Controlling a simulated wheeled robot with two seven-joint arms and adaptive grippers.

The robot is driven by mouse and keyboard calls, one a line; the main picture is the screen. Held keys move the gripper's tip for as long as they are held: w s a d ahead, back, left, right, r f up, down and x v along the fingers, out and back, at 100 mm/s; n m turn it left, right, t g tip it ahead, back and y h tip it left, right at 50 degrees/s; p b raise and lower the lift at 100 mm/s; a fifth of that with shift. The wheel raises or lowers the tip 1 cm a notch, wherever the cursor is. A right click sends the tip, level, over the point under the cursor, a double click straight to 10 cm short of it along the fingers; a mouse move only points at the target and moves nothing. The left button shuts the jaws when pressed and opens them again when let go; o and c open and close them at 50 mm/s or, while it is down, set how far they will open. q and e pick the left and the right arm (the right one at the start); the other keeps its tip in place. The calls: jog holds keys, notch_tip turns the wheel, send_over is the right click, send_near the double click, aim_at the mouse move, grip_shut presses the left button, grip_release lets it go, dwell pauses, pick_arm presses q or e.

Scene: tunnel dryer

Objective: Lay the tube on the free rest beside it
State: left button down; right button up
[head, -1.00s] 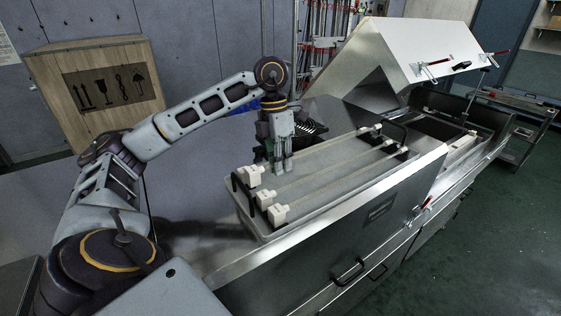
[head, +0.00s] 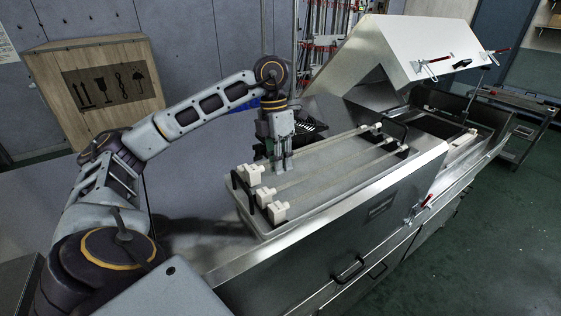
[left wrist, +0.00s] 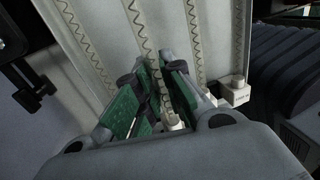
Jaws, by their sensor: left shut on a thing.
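A shallow grey tray (head: 330,196) holds several long, thin tubes lying roughly parallel. White end blocks, such as the near one (head: 278,212), sit at their left ends. My left gripper (head: 283,168) points down over the left part of the tray. In the left wrist view its green-padded fingers (left wrist: 152,92) are shut around a tube (left wrist: 141,25) with a wavy coil. Other coiled tubes run on both sides of it, and a white block (left wrist: 236,93) stands at right. The fingers hide part of the held tube, so its height above the tray is unclear. My right gripper is out of view.
A white hood (head: 425,45) stands open at the back right. A wooden crate (head: 95,90) is at back left. A dark ribbed object (head: 312,130) is behind the tray.

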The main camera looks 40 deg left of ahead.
aim_at(282, 182)
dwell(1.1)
pick_arm(q)
jog(key=shift+f+b, duration=0.4)
jog(key=shift+f, duration=0.2)
dwell(0.4)
jog(key=shift+f+b, duration=0.75)
jog(key=shift+f, duration=0.25)
dwell(0.3)
jog(key=c, duration=1.5)
grip_release()
jog(key=shift+o, duration=0.2)
jog(key=shift+r, duration=0.15)
notch_tip(282, 182, up, 7)
jog(key=a, duration=0.1)
jog(key=shift+w, duration=0.25)
jog(key=shift+a+r, duration=0.3)
jog(key=shift+r, duration=0.3)
